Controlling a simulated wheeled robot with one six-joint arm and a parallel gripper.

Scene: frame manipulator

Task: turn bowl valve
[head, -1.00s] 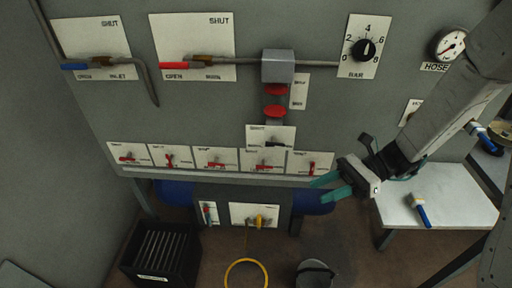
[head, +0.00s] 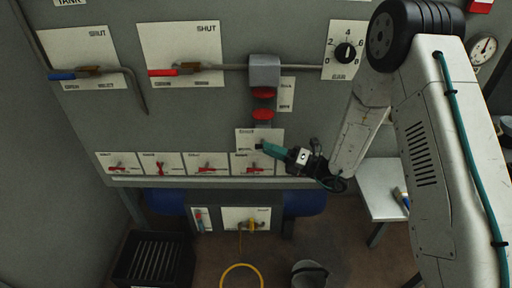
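The grey panel carries several valves on white plates, and I cannot read which label says bowl. A small white plate marked SHUT (head: 258,133) sits below two red knobs; in the now view my gripper covers its handle. My gripper (head: 265,147) has teal fingers that point left at this plate. The fingertips overlap the plate's lower part, and I cannot tell whether they touch the handle. The fingers are seen nearly edge-on, so their gap is hidden.
A blue-handled tank valve (head: 62,76) and a red-handled valve (head: 161,72) are upper left, a pressure dial (head: 346,52) upper right. A black crate (head: 125,262), a yellow ring (head: 241,268) and a bucket (head: 310,272) are below.

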